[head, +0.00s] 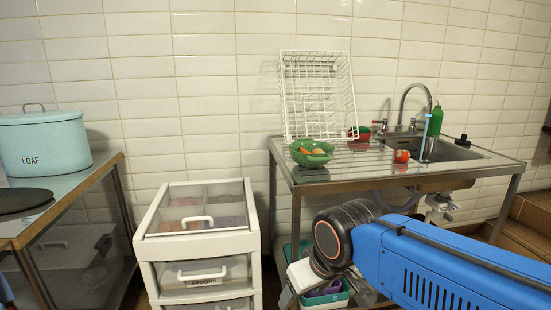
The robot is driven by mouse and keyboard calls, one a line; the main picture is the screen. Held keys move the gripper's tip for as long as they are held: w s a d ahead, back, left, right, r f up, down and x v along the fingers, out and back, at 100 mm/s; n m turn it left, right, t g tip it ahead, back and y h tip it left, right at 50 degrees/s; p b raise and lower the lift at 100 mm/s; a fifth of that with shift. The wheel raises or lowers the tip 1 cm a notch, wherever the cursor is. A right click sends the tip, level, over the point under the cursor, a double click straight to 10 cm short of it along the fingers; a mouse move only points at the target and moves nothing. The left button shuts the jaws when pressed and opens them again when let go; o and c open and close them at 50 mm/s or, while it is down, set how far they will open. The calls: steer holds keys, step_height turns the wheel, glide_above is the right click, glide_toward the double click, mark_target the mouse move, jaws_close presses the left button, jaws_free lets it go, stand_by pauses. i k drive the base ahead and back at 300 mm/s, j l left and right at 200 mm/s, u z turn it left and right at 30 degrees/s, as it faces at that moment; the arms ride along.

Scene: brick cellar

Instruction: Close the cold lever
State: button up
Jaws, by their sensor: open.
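A metal tap (416,96) with a high curved spout stands at the back of the steel sink unit on the right. A small lever handle (379,123) with a red mark shows left of the spout. Another small lever (413,124) shows near the spout's base, partly lost among the objects there. I cannot make out a cold marking or how far either lever is turned. My blue arm crosses the lower right, in front of the sink unit, with its black joint below the worktop. My gripper cannot be made out in this view.
A green bottle (436,121), a blue upright tool (425,137) and a tomato (402,156) are around the basin (455,150). A white wire rack (318,95) and green bowl (311,153) occupy the left worktop. A white drawer unit (150,240) stands left.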

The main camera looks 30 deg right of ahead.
mark_target(412, 121)
steer(key=l+z, duration=0.1)
steer(key=z, duration=1.1)
